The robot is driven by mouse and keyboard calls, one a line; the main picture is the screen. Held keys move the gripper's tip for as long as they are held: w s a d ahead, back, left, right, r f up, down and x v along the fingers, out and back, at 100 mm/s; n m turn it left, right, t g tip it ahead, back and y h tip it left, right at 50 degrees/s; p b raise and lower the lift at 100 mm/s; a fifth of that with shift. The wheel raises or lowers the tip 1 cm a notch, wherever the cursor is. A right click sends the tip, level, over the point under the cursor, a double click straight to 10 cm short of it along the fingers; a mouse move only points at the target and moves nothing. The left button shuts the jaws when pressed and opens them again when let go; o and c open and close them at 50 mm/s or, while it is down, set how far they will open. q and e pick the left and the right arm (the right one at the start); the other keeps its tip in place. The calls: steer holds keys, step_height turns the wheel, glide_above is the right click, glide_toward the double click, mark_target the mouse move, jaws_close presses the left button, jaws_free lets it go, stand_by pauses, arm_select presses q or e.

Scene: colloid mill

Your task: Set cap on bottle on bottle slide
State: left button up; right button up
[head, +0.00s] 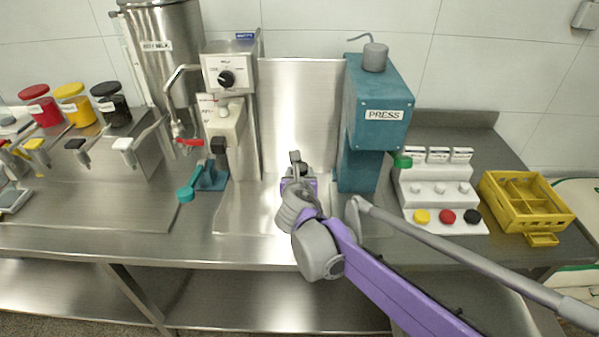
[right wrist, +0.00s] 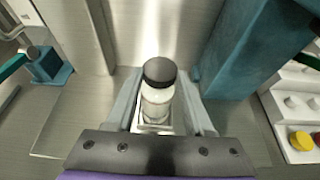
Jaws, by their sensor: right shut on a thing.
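My right gripper (head: 298,172) reaches over the steel counter in front of the press. In the right wrist view, its two pale grey-green fingers (right wrist: 160,108) stand on either side of a small whitish bottle (right wrist: 156,104), and the gripper is shut on it. A black cap (right wrist: 160,71) sits on top of the bottle, which looks upright. In the head view the bottle is mostly hidden by my gripper, with only a dark spot showing. I cannot tell what the bottle's base rests on. My left gripper is not in view.
The teal press (head: 378,115) stands just right of my gripper. A white cap rack (head: 436,190) with yellow, red and black caps and a yellow crate (head: 527,203) are further right. A steel panel stands behind.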

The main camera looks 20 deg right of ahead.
steer(key=o, duration=1.6)
steer(key=shift+c, duration=0.2)
step_height(320, 180, up, 7)
steer(key=p, duration=0.4)
